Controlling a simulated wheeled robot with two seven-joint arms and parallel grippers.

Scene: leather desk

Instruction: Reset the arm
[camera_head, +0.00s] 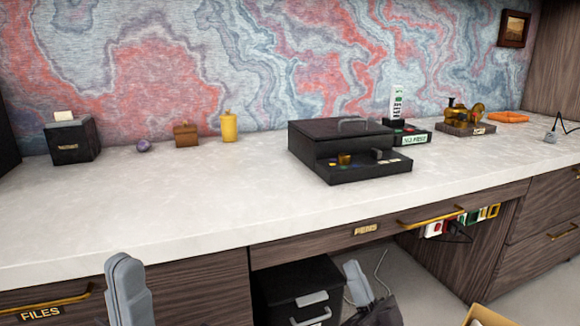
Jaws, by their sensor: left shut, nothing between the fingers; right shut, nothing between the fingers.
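My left gripper (127,285) shows as a grey shape at the bottom left, in front of the drawer labelled FILES. It is shut and empty, and its lower part is cut off by the picture edge. My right gripper (358,282) shows as a smaller grey shape at the bottom, right of the black cabinet under the desk. It is shut and empty, and partly hidden by a dark shape in front. Both are below the desktop and touch nothing that I can make out.
The pale desktop (190,205) is clear along its front. A black box (345,135) stands mid-desk. A yellow canister (229,127), small wooden box (186,135) and black cube (72,141) stand at the back left. A black cabinet (297,280) stands below.

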